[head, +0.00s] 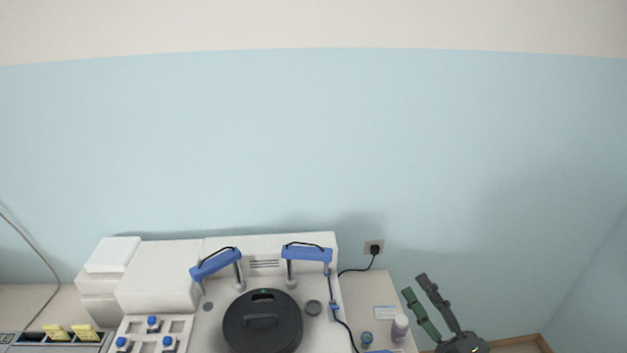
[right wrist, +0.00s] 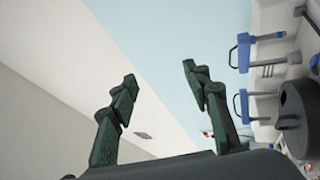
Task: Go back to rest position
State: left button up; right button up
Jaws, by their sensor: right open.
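My right gripper (head: 414,284) is raised at the lower right of the head view, to the right of the staining machine (head: 160,275). Its dark green and grey fingers point up and stand apart with nothing between them. The right wrist view also shows the fingers of this gripper (right wrist: 158,80) spread and empty, with wall and ceiling behind them. My left gripper is not in the head view.
The machine carries a round black lid (head: 262,335) and two blue-topped arms (head: 307,253). A white bottle (head: 400,328) and a small blue-capped jar (head: 367,338) stand on the counter near my right gripper. A wall socket (head: 374,247) holds a black plug. Yellow items (head: 83,332) sit at the lower left.

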jog(key=w+d+f+m+h, duration=0.1)
jog(key=d+f+m+h, duration=0.7)
jog(key=d+m+h, duration=0.15)
jog(key=s+d+f+m+g+h, duration=0.2)
jog(key=s+d+f+m+g, duration=0.15)
jog(key=f, duration=0.45)
jog(key=s+d+f+m+g+h, duration=0.25)
jog(key=d+f+m, duration=0.2)
jog(key=f, duration=0.35)
jog(key=s+a+f+m+g+y, duration=0.25)
jog(key=s+f+g, duration=0.25)
jog(key=s+f, duration=0.45)
jog(key=s+a+f+m+g+y, duration=0.1)
jog(key=s+a+f+m+g, duration=0.3)
jog(key=s+f, duration=0.6)
notch_tip(320, 180, down, 33)
jog(key=n+g+b, duration=0.2)
jog(key=b, duration=0.3)
jog(key=s+f+g+b, duration=0.1)
jog(key=s+f+b, duration=0.4)
jog(key=s+f, duration=1.5)
notch_tip(320, 180, down, 4)
jog(key=shift+s+a+f+n, duration=0.1)
jog(key=shift+s+a+n, duration=0.15)
jog(key=shift+s+n, duration=0.1)
